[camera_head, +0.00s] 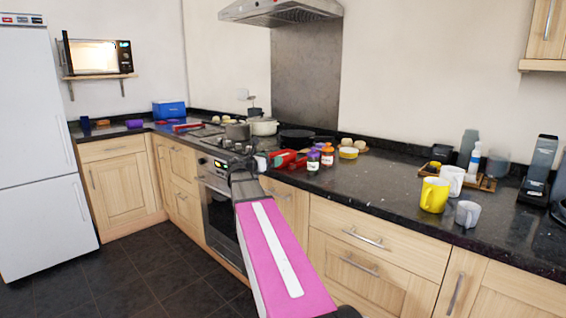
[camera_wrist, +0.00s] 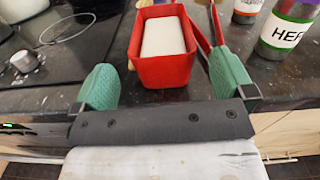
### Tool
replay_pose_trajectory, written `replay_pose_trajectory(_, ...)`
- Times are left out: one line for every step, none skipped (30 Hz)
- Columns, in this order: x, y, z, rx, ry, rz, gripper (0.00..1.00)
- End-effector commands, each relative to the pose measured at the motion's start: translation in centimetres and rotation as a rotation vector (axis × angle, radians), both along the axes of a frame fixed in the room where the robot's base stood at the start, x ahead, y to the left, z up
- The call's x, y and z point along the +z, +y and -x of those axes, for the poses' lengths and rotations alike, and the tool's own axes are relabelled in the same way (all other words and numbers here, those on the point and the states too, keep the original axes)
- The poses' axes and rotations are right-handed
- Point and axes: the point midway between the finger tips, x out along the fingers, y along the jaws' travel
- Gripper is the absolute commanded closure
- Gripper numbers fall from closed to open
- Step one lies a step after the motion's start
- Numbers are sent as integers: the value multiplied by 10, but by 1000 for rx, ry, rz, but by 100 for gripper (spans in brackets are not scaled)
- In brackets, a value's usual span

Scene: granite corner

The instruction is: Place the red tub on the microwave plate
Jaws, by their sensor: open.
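The red tub (camera_wrist: 165,72) stands on the dark counter with a pale white block inside it. In the head view the tub (camera_head: 284,158) is at the counter's front edge, partly behind my gripper. My gripper (camera_wrist: 166,84) is open, its green fingers on either side of the tub's near end. A gap shows on the left; contact on the right cannot be told. The microwave (camera_head: 97,57) sits on a wall shelf at the far left, open and lit inside. Its plate cannot be made out.
Spice jars, one green-labelled (camera_wrist: 288,28), stand close right of the tub. A thin red piece (camera_wrist: 198,32) is beside it. The hob (camera_head: 215,138) with pots lies to the left. A yellow mug (camera_head: 434,195) stands right. Floor (camera_head: 160,270) is clear at left.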

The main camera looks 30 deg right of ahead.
Motion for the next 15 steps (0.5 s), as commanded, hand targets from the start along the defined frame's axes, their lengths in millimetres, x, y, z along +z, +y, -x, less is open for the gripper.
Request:
replay_pose_trajectory(0,-4,-2,-1,0,0,0)
replay_pose_trajectory(0,-5,-2,0,-1,0,0)
replay_pose_trajectory(0,-7,-2,0,-1,0,0)
replay_pose_trajectory(1,-8,-3,1,-1,0,0)
replay_pose_trajectory(1,-10,-3,1,-1,-1,0)
replay_pose_trajectory(2,-13,-4,1,-1,-1,0)
replay_pose_trajectory(2,-16,-5,1,-1,-1,0)
replay_pose_trajectory(3,-20,-6,0,-1,-1,0)
replay_pose_trajectory(4,-25,-7,-1,-1,-1,0)
replay_pose_trajectory(5,-30,-8,-2,-1,-1,0)
replay_pose_trajectory(6,-34,-10,-1,-1,-1,0)
replay_pose_trajectory(6,-39,-12,0,-1,-1,0)
replay_pose_trajectory(6,-43,-14,0,-1,-1,0)
replay_pose_trajectory(6,-47,-15,0,-1,-1,0)
replay_pose_trajectory(6,-51,-16,-1,-1,-1,0)
